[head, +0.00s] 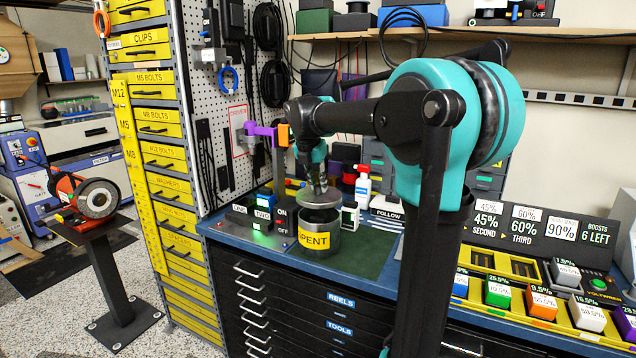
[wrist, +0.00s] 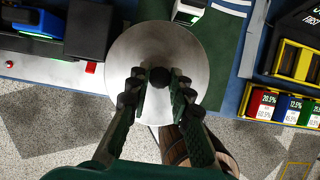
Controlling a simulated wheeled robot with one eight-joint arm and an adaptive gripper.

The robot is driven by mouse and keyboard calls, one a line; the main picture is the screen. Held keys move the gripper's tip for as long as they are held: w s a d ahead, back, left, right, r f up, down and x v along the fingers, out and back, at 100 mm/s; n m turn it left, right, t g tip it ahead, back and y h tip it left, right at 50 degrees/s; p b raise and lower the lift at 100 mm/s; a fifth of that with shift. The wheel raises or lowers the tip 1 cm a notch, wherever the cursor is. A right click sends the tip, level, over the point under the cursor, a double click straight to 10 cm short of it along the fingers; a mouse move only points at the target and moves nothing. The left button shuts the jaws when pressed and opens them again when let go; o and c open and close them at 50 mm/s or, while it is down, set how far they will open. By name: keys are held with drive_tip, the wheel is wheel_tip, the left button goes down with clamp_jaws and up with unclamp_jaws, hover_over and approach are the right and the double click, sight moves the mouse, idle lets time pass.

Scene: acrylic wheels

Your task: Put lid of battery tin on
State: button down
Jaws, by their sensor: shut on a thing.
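The battery tin (head: 323,243) is a grey metal cylinder with a yellow label reading "PENT" in the visible part. It stands on a green mat (head: 368,246) on the bench. Its dark open top shows below the lid. The lid (head: 321,199) is a round grey metal disc, held roughly level just above the tin. My gripper (head: 318,186) points down and is shut on the lid's knob. In the wrist view the lid (wrist: 135,60) fills the middle, its dark knob (wrist: 159,77) between my fingertips (wrist: 159,88). The lid hides the tin there.
A black box with a green light (head: 250,217) and an ON/OFF panel (head: 283,222) stand left of the tin. A white bottle (head: 362,186) and a small white device (head: 349,215) stand behind it. Coloured battery blocks (head: 498,291) sit at the right. The bench's front edge is close.

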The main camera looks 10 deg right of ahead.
sight(317, 196)
drive_tip(key=shift+f, duration=2.2)
drive_tip(key=shift+f, duration=1)
idle(1.5)
drive_tip(key=c, duration=1.3)
unclamp_jaws()
drive_tip(key=v, duration=1.2)
drive_tip(key=shift+d, duration=0.1)
drive_tip(key=shift+w, duration=0.1)
